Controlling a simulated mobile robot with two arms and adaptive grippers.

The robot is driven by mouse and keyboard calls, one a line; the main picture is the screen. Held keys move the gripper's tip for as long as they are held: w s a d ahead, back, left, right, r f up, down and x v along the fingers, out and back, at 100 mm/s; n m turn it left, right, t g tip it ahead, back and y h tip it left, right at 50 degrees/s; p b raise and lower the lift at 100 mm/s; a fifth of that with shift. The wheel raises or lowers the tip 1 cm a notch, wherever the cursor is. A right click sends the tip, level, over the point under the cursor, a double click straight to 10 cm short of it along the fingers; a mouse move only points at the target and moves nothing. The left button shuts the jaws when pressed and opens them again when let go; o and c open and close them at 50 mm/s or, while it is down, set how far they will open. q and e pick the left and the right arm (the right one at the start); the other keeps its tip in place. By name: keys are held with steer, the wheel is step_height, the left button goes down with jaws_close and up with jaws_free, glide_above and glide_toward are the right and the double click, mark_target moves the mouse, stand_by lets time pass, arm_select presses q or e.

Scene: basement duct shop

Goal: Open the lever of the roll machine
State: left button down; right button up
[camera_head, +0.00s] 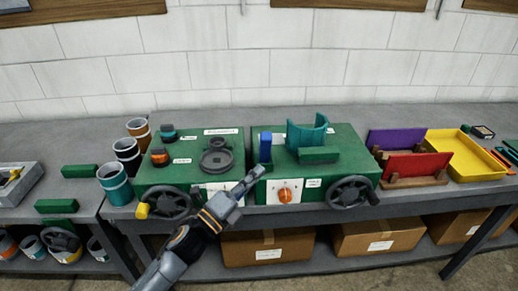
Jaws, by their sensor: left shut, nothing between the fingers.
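Two green machine boxes stand side by side on the grey bench. The right machine (333,190) has a blue upright piece (265,147) that may be its lever, a teal curved sheet (308,133) on top, an orange knob (286,195) and a dark handwheel (349,192) on its front. The left machine (222,175) has a dark round fitting on top and a handwheel with a yellow grip. My left gripper (256,173) is shut and empty, in front of the gap between the machines, below the blue piece. Whether it touches anything is unclear. My right gripper is out of view.
Cups (115,184) stand left of the machines. Purple and red panels (415,166) and a yellow tray (488,169) are on the right. Cardboard boxes (268,248) sit on the shelf below. Bare bench shows behind the machines, before a white block wall.

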mark_target(265, 144)
arm_select(q)
steer(key=w, duration=0.1)
steer(key=w+r+p, duration=0.1)
steer(key=w, duration=0.1)
steer(key=w+r+p, duration=0.1)
steer(key=w, duration=0.1)
steer(key=shift+d+r, duration=0.1)
steer(key=shift+d, duration=0.3)
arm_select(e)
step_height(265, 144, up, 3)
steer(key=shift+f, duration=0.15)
arm_select(q)
steer(key=shift+w+r, duration=0.45)
steer(key=shift+w, duration=0.05)
steer(key=w+a+r+n+y+b, duration=0.1)
steer(key=w+r, duration=0.1)
steer(key=w, duration=0.8)
steer(key=shift+r+b, duration=0.3)
steer(key=shift+r, duration=0.1)
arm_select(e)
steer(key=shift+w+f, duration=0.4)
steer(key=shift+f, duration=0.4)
arm_select(q)
steer(key=shift+w+a, duration=0.1)
steer(key=shift+a, duration=0.05)
